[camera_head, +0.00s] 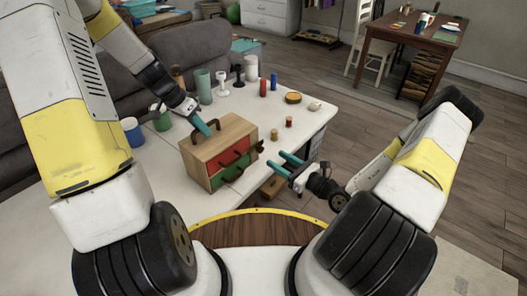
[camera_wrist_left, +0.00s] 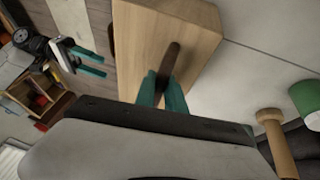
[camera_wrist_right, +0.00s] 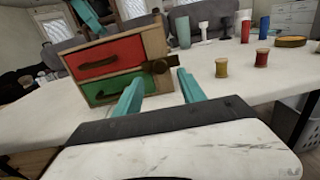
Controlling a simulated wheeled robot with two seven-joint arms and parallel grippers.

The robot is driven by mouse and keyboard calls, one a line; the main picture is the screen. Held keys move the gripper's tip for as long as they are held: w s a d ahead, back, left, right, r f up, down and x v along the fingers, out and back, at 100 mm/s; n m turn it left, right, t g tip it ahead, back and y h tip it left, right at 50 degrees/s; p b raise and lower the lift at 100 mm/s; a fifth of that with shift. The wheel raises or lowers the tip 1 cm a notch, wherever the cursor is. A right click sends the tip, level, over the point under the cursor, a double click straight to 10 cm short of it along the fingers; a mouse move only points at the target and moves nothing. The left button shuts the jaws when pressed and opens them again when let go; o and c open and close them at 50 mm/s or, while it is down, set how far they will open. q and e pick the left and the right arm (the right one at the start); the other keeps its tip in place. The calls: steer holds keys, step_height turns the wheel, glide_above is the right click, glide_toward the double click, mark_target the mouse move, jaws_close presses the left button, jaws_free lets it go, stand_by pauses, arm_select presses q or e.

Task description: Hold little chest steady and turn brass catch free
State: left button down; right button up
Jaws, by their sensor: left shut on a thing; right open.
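The little chest (camera_head: 225,150) is a wooden box with a red drawer (camera_wrist_right: 104,58) above a green drawer (camera_wrist_right: 113,88), standing on the white table. My left gripper (camera_head: 205,129) is shut on the dark top handle (camera_wrist_left: 169,62) of the chest. The brass catch (camera_wrist_right: 158,66) sits at the right edge of the chest's front, beside the red drawer; in the head view it is a small dark shape (camera_head: 259,146). My right gripper (camera_wrist_right: 160,90) is open and empty, in front of the chest and close to the catch. It does not appear to touch the catch.
Two small spools (camera_wrist_right: 222,67) (camera_wrist_right: 262,57) stand right of the chest. Cups, a white goblet (camera_head: 222,84) and other upright items stand behind it. The white table (camera_head: 165,185) has bare room left of the chest. A round wooden-topped piece with a yellow rim (camera_head: 255,229) lies in front.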

mark_target(262, 150)
steer(key=x, duration=0.7)
steer(key=shift+w+a, duration=0.2)
steer(key=shift+w, duration=0.05)
jaws_close()
